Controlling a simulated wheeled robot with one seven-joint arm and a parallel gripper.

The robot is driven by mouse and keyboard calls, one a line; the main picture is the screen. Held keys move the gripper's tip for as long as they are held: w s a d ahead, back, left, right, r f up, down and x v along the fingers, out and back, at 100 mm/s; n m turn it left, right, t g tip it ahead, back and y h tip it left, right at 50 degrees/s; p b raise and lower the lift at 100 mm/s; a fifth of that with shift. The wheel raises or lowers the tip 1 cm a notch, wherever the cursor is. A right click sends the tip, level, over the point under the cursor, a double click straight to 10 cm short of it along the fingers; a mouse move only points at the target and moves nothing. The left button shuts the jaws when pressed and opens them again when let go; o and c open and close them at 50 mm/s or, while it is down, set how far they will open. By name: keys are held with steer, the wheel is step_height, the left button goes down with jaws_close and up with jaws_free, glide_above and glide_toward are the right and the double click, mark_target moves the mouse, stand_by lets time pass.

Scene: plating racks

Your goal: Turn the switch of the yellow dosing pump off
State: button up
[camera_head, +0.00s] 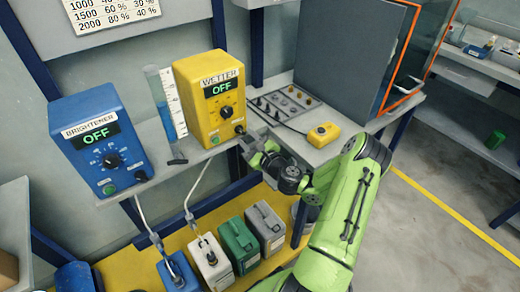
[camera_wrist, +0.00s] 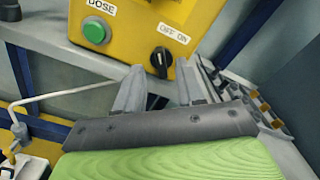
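The yellow dosing pump (camera_head: 209,97), labelled WETTER, stands on the shelf, and its display reads OFF in green. Its black switch (camera_head: 239,129) is low on the front at the right. In the wrist view the switch (camera_wrist: 161,60) sits beside an "OFF ON" label, and a green DOSE button (camera_wrist: 96,32) is left of it. The switch handle looks roughly upright there; I cannot tell its exact setting. My gripper (camera_head: 250,148) is just below and in front of the switch. In the wrist view its two fingers (camera_wrist: 161,80) are apart with nothing between them.
A blue BRIGHTENER pump (camera_head: 98,140), also showing OFF, stands left, with a blue-filled cylinder (camera_head: 160,105) between the pumps. A grey switch panel (camera_head: 286,103) and a yellow button box (camera_head: 323,134) lie right. Several canisters (camera_head: 238,245) stand below.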

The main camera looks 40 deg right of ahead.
steer(key=s+p, duration=0.1)
steer(key=s, duration=1.2)
steer(key=shift+s+a, duration=0.3)
steer(key=shift+a, duration=0.1)
steer(key=a+r+n+g+y+p, duration=0.35)
steer(key=a+n+g+y, duration=0.2)
steer(key=a+n, duration=0.45)
steer(key=a+r+n+g+y+p, duration=0.2)
steer(key=a+r+n+g+y, duration=0.3)
steer(key=a+n, duration=0.55)
steer(key=s+a+r+n+g+h+p, duration=0.2)
steer(key=s+r+n+h+p, duration=0.4)
steer(key=s+r, duration=1)
step_height(320, 180, up, 4)
steer(key=n+h, duration=0.3)
steer(key=shift+a, duration=0.25)
